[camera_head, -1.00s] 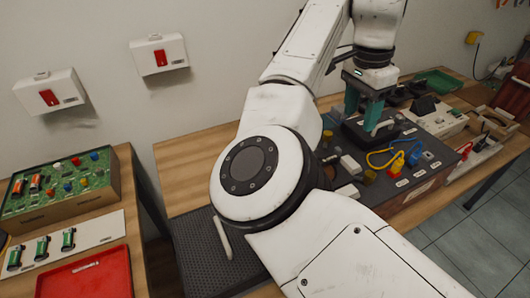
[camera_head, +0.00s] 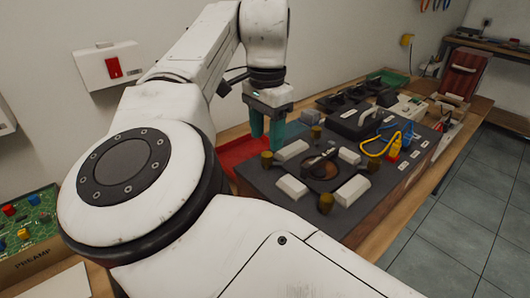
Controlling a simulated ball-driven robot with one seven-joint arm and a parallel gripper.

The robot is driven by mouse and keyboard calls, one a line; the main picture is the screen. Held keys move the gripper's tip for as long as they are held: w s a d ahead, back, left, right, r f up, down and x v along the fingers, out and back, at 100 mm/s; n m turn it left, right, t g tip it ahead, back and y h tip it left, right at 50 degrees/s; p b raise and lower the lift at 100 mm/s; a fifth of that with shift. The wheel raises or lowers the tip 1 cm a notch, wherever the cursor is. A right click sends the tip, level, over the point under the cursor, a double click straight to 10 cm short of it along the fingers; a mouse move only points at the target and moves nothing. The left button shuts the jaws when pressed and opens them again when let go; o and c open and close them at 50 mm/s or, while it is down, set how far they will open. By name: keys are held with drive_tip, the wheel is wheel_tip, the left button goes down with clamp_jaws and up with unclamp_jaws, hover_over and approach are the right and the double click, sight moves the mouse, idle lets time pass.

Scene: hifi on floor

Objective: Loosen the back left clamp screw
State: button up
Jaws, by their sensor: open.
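A dark panel box (camera_head: 355,212) carries a round dark recess (camera_head: 322,171) with white clamp blocks around it. Brass-coloured clamp screws stand around this recess: one on the left (camera_head: 266,160), one at the back (camera_head: 317,131), one on the right (camera_head: 375,163) and one at the front (camera_head: 326,203). My gripper (camera_head: 267,140) points down with its two teal fingers apart and empty. In the picture its fingertips are just above and beside the left screw. Whether they touch it I cannot tell.
A red tray (camera_head: 240,151) lies behind my gripper. A white wall box (camera_head: 108,66) hangs at the left. My arm hides the panel's front left.

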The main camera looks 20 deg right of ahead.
sight(267, 154)
wheel_tip(267, 154, down, 5)
idle(0.3)
drive_tip(key=shift+c, duration=0.5)
clamp_jaws()
